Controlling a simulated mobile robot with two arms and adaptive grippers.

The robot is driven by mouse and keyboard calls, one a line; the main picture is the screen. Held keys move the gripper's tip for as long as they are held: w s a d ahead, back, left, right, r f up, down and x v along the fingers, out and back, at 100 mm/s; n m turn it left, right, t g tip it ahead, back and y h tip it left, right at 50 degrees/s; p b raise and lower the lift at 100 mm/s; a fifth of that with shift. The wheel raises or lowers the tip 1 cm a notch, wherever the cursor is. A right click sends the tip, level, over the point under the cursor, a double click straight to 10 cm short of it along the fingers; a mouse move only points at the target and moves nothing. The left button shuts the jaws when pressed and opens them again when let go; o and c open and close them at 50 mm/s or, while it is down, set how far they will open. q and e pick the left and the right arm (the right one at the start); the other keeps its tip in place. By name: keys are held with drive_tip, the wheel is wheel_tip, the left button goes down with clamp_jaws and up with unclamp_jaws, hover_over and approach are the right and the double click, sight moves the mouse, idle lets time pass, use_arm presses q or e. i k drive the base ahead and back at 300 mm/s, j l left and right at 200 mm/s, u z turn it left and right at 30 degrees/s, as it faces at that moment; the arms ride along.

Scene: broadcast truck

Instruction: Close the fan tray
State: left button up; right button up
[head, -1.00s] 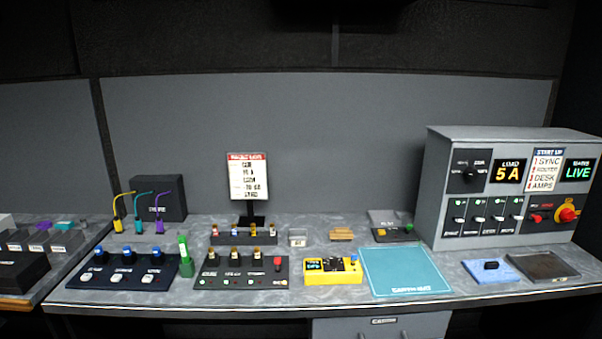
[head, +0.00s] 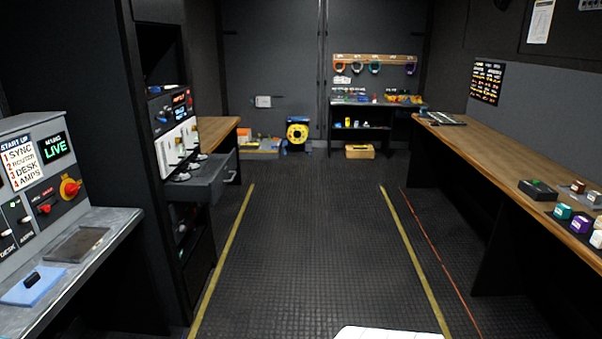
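A grey tray with a handle on its front (head: 213,183) is pulled out of the tall black rack (head: 147,110) at the left of the head view. It looks like the fan tray, though no label on it can be read. It sticks out to the right over the aisle, with several small light-coloured items seen at its inner end. Neither of my grippers is in view.
The grey desk (head: 95,240) with the power panel (head: 35,180) stands near left. A long wooden counter (head: 490,160) runs along the right. Between them the dark floor (head: 310,240) is clear, with yellow lines. A shelf bench (head: 365,103) stands at the back.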

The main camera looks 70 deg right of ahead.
sight(202, 178)
drive_tip(key=z, duration=1.7)
drive_tip(key=i+u, duration=0.1)
drive_tip(key=i, duration=0.25)
